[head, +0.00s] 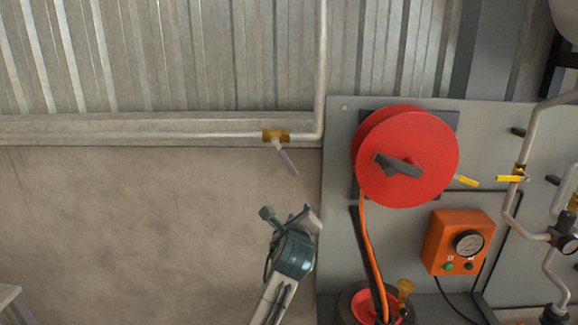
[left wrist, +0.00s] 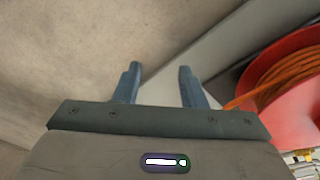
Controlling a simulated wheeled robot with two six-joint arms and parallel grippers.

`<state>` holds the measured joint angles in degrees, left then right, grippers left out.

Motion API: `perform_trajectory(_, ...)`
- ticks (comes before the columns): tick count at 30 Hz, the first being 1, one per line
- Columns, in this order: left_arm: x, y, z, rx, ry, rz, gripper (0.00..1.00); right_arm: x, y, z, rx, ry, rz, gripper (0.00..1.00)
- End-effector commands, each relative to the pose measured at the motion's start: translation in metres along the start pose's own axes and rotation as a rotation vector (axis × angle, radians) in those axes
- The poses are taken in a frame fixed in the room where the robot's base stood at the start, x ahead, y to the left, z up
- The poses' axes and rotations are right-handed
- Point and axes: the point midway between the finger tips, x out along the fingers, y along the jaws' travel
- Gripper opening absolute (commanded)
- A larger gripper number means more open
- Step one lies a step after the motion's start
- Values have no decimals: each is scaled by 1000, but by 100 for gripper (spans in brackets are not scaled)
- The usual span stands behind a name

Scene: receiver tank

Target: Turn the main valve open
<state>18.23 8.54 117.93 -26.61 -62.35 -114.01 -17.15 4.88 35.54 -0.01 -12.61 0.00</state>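A brass valve (head: 275,135) sits on the horizontal pipe along the wall, left of the pipe's upward bend. Its pale grey lever (head: 288,160) slants down and to the right, across the pipe's line. No label shows whether this is the main valve. My left gripper (head: 288,212) is below the lever's end, apart from it in the picture. In the left wrist view the gripper (left wrist: 158,75) has its two fingers apart with nothing held between them. The valve and lever do not show in the left wrist view. My right gripper is not in view.
A grey panel (head: 338,170) right of the gripper carries a red hose reel (head: 425,150) and an orange gauge box (head: 440,240). An orange hose (head: 369,245) hangs from the reel. Another valve with a yellow handle (head: 510,178) is at right. The wall left of my gripper is clear.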

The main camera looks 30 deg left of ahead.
Motion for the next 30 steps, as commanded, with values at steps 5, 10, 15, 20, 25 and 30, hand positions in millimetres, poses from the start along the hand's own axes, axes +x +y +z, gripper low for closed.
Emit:
perform_trajectory(5,-45,-42,82,135,-133,-37,37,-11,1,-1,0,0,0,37)
perform_trajectory(10,-52,-48,99,176,-163,-36,37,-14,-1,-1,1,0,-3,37)
perform_trajectory(15,-28,-50,104,178,-163,-34,37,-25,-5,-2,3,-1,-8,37)
perform_trajectory(20,4,-53,110,176,-162,-34,37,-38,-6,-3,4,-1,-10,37)
perform_trajectory(25,32,-54,113,175,-161,-35,37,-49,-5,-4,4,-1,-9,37)
perform_trajectory(30,47,-54,114,173,-162,-37,37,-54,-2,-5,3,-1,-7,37)
